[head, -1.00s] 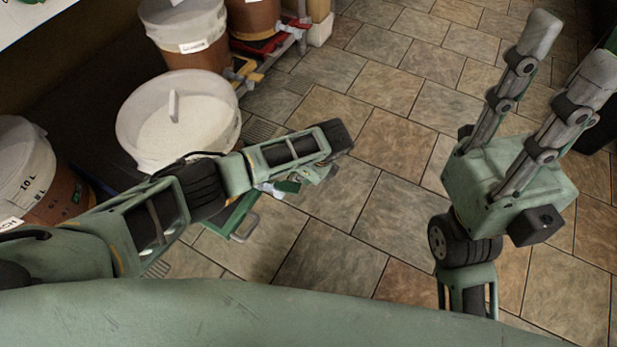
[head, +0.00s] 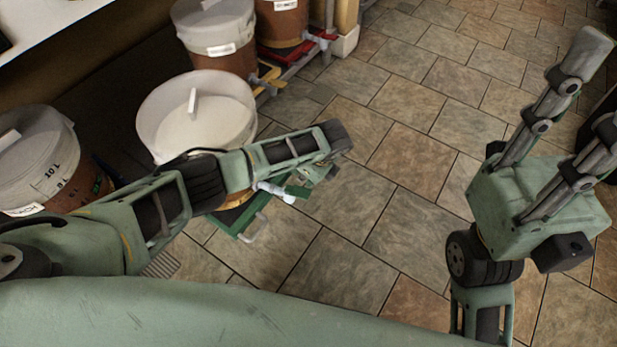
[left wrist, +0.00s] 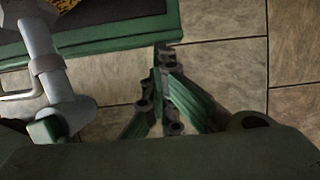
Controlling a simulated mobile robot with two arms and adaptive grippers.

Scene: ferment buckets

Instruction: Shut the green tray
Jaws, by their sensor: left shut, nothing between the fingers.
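The green tray (head: 243,226) sticks out onto the floor below the middle bucket, with a pale wire handle (head: 255,231) at its front. My left forearm and the bucket hide much of it. In the left wrist view, its green rim (left wrist: 118,35) crosses the upper left. In the left wrist view, the left fingertips (left wrist: 163,50) lie together just off the tray's edge, apparently over floor. My right gripper (head: 598,90) is open and empty, far right.
The middle bucket (head: 160,137) has a grey tap (head: 270,189) with a green lever, close to my left gripper. In the left wrist view, the tap (left wrist: 47,68) hangs over the tray. Other buckets (head: 215,45) stand left and behind. The tiled floor rightward is clear.

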